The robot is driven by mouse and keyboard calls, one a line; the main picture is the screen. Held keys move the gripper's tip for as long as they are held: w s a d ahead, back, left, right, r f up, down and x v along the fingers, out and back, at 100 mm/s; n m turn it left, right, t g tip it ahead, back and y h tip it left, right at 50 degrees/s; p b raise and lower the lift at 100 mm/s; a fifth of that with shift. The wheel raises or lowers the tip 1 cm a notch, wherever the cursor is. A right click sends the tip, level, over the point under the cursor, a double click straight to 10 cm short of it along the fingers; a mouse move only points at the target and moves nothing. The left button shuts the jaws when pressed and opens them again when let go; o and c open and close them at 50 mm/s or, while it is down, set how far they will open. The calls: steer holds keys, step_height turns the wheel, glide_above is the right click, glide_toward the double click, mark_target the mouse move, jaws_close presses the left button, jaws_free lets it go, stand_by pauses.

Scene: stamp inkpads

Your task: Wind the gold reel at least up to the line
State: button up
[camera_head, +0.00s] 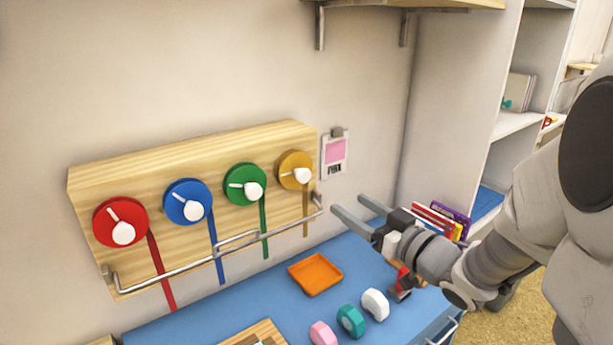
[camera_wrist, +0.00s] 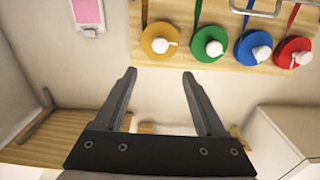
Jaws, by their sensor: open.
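The gold reel (camera_head: 293,168) is at the right end of a wooden wall board (camera_head: 130,178), with a white knob (camera_head: 303,175) on its face. A gold ribbon (camera_head: 306,212) hangs from it behind a metal rail (camera_head: 190,256). In the wrist view the gold reel (camera_wrist: 158,40) and its white knob (camera_wrist: 163,45) show beyond my fingertips. My gripper (camera_head: 347,205) is open and empty, to the right of the gold reel and apart from it. Its two fingers also show in the wrist view (camera_wrist: 158,78). I cannot clearly make out the line.
Green (camera_head: 245,184), blue (camera_head: 188,202) and red (camera_head: 120,222) reels with ribbons sit left of the gold one. A pink card (camera_head: 335,153) hangs right of the board. An orange tray (camera_head: 315,274) and colored stamps (camera_head: 350,320) lie on the blue surface below. A wooden shelf (camera_head: 400,4) is above.

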mark_target(306, 176)
steer(key=p+x, duration=0.1)
steer(key=x, duration=1.4)
steer(key=shift+w+a, duration=0.15)
steer(key=shift+a, duration=0.05)
jaws_close()
